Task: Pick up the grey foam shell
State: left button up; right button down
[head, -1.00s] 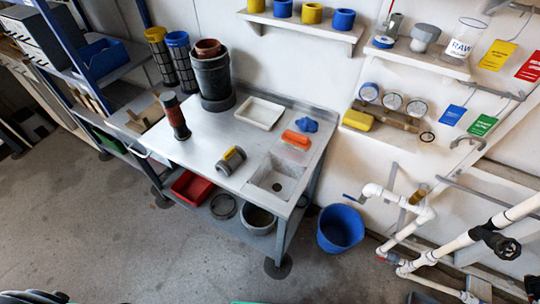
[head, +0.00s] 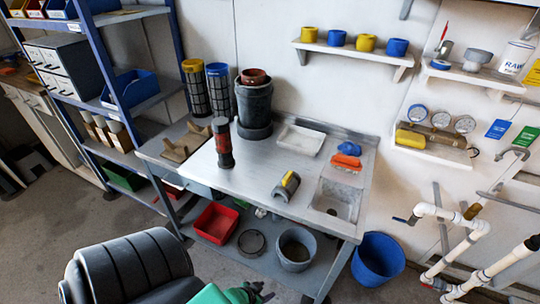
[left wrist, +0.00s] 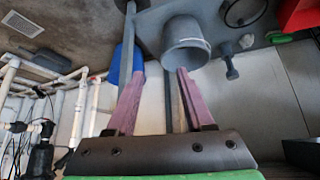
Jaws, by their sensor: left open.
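What looks like the grey foam shell (head: 291,191) lies on the steel bench (head: 245,188) in the head view. It is a short grey half-round piece with a yellow band, left of the sink. My left gripper (head: 258,292) is low at the bottom edge of the head view, in front of the bench and well apart from the shell. In the left wrist view its two pinkish fingers (left wrist: 161,76) are spread with nothing between them. The shell does not show in the left wrist view. My right gripper is in neither view.
A sink (head: 337,202), white tray (head: 300,140), orange piece (head: 346,161) and dark red-banded cylinder (head: 222,143) are on the bench. A grey bucket (head: 296,251) and red bin (head: 216,223) sit on its lower shelf. A blue bucket (head: 378,260) stands to the right.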

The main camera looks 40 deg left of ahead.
pick_arm(q)
jog(key=w+a+r+n+t+y+b, duration=0.1)
jog(key=w+a+r+t+b, duration=0.25)
jog(key=w, duration=0.35)
jog(key=n+t+y+b, duration=0.2)
jog(key=t+y+b, duration=0.2)
jog(key=t+b, duration=0.25)
send_near(284, 182)
jog(key=p+x, duration=0.1)
jog(key=x, duration=1.2)
jog(key=shift+f+p, duration=0.1)
jog(key=shift+p, duration=0.2)
jog(key=shift+s, duration=0.1)
grip_shut()
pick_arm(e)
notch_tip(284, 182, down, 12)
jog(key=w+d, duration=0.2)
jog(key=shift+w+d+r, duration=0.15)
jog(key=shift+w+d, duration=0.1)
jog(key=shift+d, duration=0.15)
